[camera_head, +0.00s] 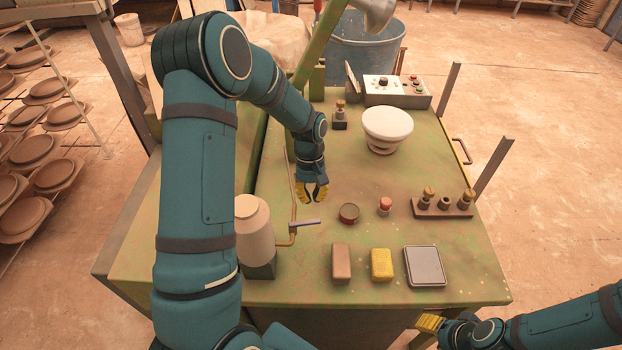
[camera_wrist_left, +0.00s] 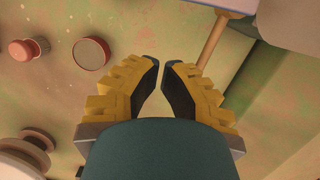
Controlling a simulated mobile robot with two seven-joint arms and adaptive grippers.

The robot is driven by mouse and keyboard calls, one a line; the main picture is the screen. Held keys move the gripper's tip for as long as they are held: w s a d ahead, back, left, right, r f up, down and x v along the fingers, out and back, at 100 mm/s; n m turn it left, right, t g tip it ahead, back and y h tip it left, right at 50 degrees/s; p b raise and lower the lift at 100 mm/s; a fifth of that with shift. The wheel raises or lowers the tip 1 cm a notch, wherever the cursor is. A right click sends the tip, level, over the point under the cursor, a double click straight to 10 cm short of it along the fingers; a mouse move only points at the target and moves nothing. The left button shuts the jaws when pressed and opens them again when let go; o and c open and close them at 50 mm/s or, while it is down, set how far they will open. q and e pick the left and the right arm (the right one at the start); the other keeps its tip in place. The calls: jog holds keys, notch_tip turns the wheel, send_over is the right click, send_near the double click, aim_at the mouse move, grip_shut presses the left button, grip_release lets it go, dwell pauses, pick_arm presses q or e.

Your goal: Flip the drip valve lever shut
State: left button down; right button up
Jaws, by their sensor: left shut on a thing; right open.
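The drip valve lever (camera_head: 304,223) is a short grey handle on a thin brass pipe (camera_head: 283,243) beside a pale bottle (camera_head: 253,228). In the head view the lever lies roughly crosswise, pointing right. My left gripper (camera_head: 314,200) hangs over the table just beyond the lever, apart from it. In the left wrist view its fingertips (camera_wrist_left: 161,62) are almost together, and no object shows between them. There the brass pipe (camera_wrist_left: 212,42) is beyond the fingers to the right, and part of the lever (camera_wrist_left: 222,6) shows at the top edge. My right gripper (camera_head: 427,322) is open near the table's front right corner.
A dark round tin (camera_head: 349,213) and a red-capped knob (camera_head: 385,205) stand right of the left gripper. A brown block (camera_head: 341,262), a yellow block (camera_head: 381,264) and a grey pad (camera_head: 425,266) line the front. A white round-topped object (camera_head: 387,125) stands farther back.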

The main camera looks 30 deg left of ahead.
pick_arm(q)
jog(key=s+d, duration=0.2)
jog(key=s, duration=0.1)
jog(key=shift+d+f, duration=0.1)
jog(key=shift+d, duration=0.25)
jog(key=shift+s+d+m, duration=0.65)
jog(key=shift+d+m, duration=0.2)
jog(key=shift+m, duration=0.35)
jog(key=shift+a, duration=0.1)
jog(key=w+v, duration=0.1)
jog(key=v, duration=1.1)
jog(key=shift+a, duration=0.4)
